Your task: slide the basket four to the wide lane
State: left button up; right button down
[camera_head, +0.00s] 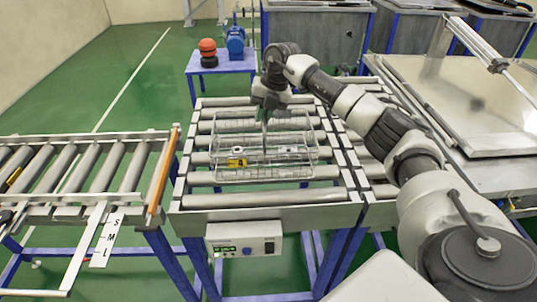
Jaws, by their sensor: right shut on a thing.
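A wire basket (263,172) with a small yellow label (237,162) sits on the roller conveyor (205,190) in the middle of the view. My right gripper (267,116) reaches over the far side of the basket. It is shut on the basket near its far rim and centre divider; its fingertips are small and partly hidden. Any number on the label is too small to read. My left gripper is not in view. No lane is clearly marked as wide.
A second roller conveyor (95,165) stands at the left, behind a gap, with an orange strip (163,170) on its end. A sign with S, M, L (108,238) hangs there. A control box (244,239) is on the front. A metal lid (475,105) lies at the right.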

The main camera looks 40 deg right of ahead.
jog(key=shift+w+d, duration=0.4)
jog(key=shift+w, duration=0.3)
jog(key=shift+w+d, duration=0.45)
jog(key=shift+w, duration=0.3)
jog(key=shift+w+d, duration=0.4)
jog(key=shift+w, duration=0.3)
jog(key=c, duration=1.1)
grip_release()
jog(key=shift+s+f, duration=0.1)
notch_tip(320, 180, up, 8)
jog(key=p, duration=0.7)
jog(key=shift+r, duration=0.2)
